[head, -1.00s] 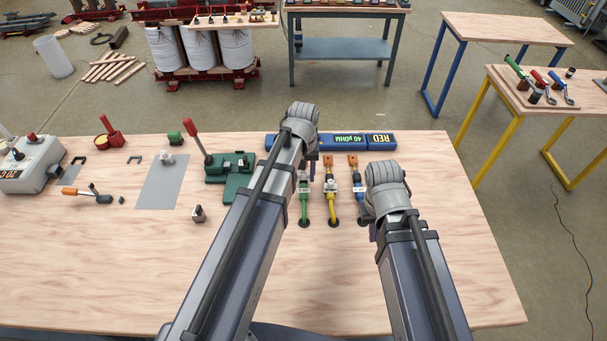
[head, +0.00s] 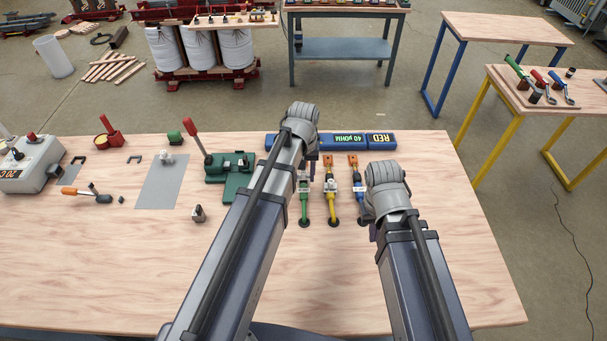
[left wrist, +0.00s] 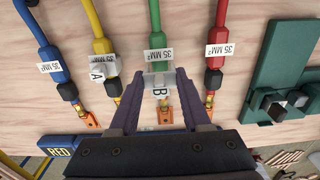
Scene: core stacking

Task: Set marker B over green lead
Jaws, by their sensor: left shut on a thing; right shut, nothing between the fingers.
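Marker B (left wrist: 159,82), a small clear piece with a "B" tag, sits between the fingertips of my left gripper (left wrist: 153,85), which is shut on it. It is at the green lead (left wrist: 157,33), just below that lead's white size label and above its copper lug. I cannot tell whether it is seated around the lead. Marker A (left wrist: 102,69) sits on the yellow lead (left wrist: 92,20). In the head view the green lead (head: 304,208) lies right of my left arm. My right gripper (head: 373,232) is mostly hidden below its wrist, shut and empty.
The blue lead (left wrist: 46,50) and red lead (left wrist: 216,45) lie either side. A green tool with a red lever (head: 232,165) stands left of my left arm. A long blue bar (head: 350,140) lies behind the leads. The table front right (head: 480,290) is clear.

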